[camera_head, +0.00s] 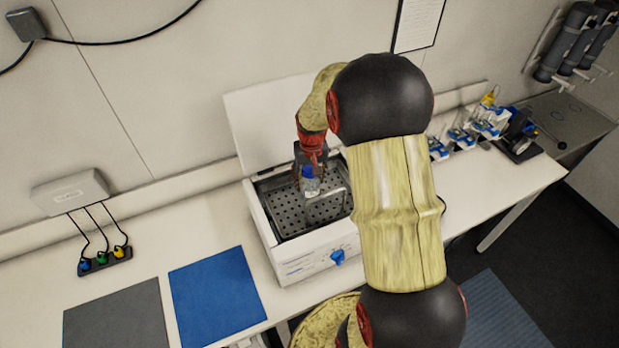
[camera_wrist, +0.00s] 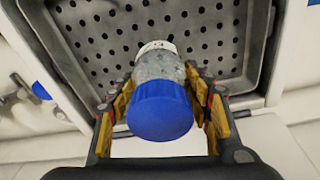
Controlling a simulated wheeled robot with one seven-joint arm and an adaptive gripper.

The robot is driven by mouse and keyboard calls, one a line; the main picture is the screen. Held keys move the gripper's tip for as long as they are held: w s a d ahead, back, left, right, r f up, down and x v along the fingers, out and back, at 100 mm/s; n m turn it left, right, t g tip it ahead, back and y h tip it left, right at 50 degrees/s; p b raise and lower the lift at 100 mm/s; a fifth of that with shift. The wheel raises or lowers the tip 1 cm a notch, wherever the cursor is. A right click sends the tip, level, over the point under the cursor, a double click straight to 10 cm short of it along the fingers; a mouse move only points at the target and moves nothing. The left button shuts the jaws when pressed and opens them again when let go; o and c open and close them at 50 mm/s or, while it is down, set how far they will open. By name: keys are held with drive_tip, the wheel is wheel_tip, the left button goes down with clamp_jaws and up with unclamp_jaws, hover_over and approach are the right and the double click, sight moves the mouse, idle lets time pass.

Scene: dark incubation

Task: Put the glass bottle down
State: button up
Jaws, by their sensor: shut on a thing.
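A small glass bottle (camera_head: 310,186) with a blue cap is in my gripper (camera_head: 309,172), over the open bath of a white box-shaped device (camera_head: 288,268). In the wrist view the bottle's blue cap (camera_wrist: 160,109) faces the camera, and its clear body with a white label points toward the perforated floor (camera_wrist: 200,25) of the bath. The yellow-and-black fingers of my gripper (camera_wrist: 163,102) are closed on both sides of the bottle. I cannot tell whether the bottle's base touches the perforated floor. My arm hides the device's right side in the head view.
The device's raised lid (camera_head: 260,115) stands behind the bath. A blue mat (camera_head: 215,295) and a grey mat (camera_head: 118,318) lie to the left. Blue-and-white items (camera_head: 460,137) stand at the right of the bench.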

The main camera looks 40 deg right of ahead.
sight(310, 168)
drive_tip(key=shift+r, duration=0.1)
drive_tip(key=o, duration=1.7)
drive_tip(key=shift+c, duration=0.2)
drive_tip(key=shift+o, duration=0.2)
drive_tip(key=r, duration=0.4)
drive_tip(key=s+r, duration=0.1)
drive_tip(key=r, duration=0.6)
drive_tip(key=shift+s+a+r, duration=0.15)
drive_tip(key=shift+a+r, duration=0.25)
drive_tip(key=s+a+r+n+t, duration=0.2)
drive_tip(key=s+a+r, duration=0.4)
drive_tip(key=a, duration=0.3)
drive_tip(key=s+a+r+n+t, duration=0.1)
drive_tip(key=s+a+r+n, duration=0.1)
drive_tip(key=s+a+r, duration=0.45)
drive_tip(key=s+a+n+t, duration=0.1)
drive_tip(key=s+a, duration=0.5)
drive_tip(key=a, duration=0.1)
drive_tip(key=shift+a+r+y, duration=0.15)
drive_tip(key=shift+a+y, duration=0.1)
drive_tip(key=shift+y, duration=0.05)
